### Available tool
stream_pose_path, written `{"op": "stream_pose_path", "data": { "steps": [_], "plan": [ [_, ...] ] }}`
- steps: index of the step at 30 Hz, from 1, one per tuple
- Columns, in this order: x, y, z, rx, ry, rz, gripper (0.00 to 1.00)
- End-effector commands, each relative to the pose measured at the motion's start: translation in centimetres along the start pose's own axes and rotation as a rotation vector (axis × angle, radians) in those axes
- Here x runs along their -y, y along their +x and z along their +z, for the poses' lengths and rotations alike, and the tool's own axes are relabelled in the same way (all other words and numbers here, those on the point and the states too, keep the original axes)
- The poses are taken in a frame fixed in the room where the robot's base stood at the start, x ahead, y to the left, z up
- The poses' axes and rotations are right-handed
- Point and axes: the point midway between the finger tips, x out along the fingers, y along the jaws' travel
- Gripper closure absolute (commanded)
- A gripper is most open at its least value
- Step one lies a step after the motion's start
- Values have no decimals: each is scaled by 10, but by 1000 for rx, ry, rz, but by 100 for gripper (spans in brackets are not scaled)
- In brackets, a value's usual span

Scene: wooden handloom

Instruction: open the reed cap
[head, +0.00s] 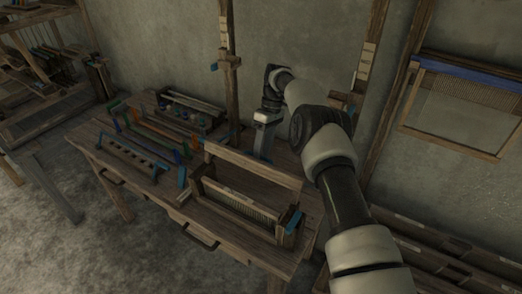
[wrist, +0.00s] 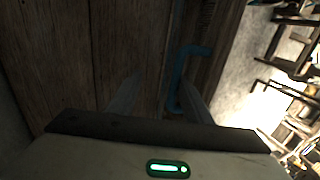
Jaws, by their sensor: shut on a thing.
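The reed cap (head: 252,168) is a long wooden board in the head view, standing raised above and behind the reed (head: 245,207). A gap shows between the board and the reed's fine teeth. My gripper (head: 263,150) comes down at the board's far side, near its middle. Its fingertips are hidden there by the board. In the wrist view my gripper (wrist: 160,92) has its two fingers against dark wood, and it is shut on the reed cap, though the contact is dark. A blue bent bar (wrist: 184,62) shows beside the right finger.
Blue end pieces (head: 293,222) sit at the reed frame's ends. Several coloured tools and racks (head: 140,140) fill the left of the table (head: 215,238). A wooden post (head: 228,75) stands behind it. A framed reed (head: 462,105) hangs on the right wall.

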Motion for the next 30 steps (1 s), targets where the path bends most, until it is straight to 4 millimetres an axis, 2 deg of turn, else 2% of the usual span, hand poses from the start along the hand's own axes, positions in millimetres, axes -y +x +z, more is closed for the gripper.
{"op": "stream_pose_path", "data": {
  "steps": [1,17,30],
  "plan": [
    [-9,2,6,7,10,17,70],
    [-7,-5,5,3,9,21,70],
    [27,-79,2,-2,4,14,70]
  ]
}}
